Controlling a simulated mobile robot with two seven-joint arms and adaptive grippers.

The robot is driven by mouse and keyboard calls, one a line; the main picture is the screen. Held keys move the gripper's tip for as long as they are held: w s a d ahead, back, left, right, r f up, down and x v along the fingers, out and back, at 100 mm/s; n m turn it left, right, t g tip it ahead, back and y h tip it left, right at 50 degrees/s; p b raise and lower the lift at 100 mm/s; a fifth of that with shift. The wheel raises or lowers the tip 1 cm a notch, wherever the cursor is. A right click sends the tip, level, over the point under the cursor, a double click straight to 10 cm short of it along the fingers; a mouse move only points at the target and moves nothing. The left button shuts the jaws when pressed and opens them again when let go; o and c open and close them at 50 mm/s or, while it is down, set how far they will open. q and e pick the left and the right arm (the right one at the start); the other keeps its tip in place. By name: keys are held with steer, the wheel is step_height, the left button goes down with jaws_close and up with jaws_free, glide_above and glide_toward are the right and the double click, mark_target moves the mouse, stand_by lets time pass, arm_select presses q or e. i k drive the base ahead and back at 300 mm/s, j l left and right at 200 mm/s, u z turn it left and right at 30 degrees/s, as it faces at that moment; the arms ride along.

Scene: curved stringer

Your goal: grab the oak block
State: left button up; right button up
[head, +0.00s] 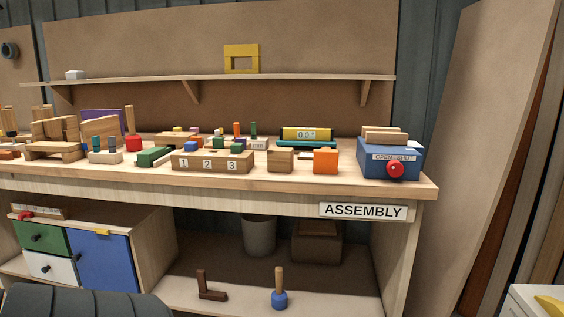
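A light brown wooden block (281,160), which looks like the oak block, sits on the workbench (300,185) near its front edge. It stands between a wooden tray numbered 1, 2, 3 (211,163) on its left and an orange block (326,161) on its right. Its front face is in plain view, and nothing stands on it. Neither of my grippers is in view.
A blue box with a red knob (396,169) stands at the bench's right end. Many wooden parts crowd the left. A shelf (220,80) runs above. A leaning panel (485,150) stands at right.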

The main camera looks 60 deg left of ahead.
mark_target(280, 160)
steer(key=u, duration=1.75)
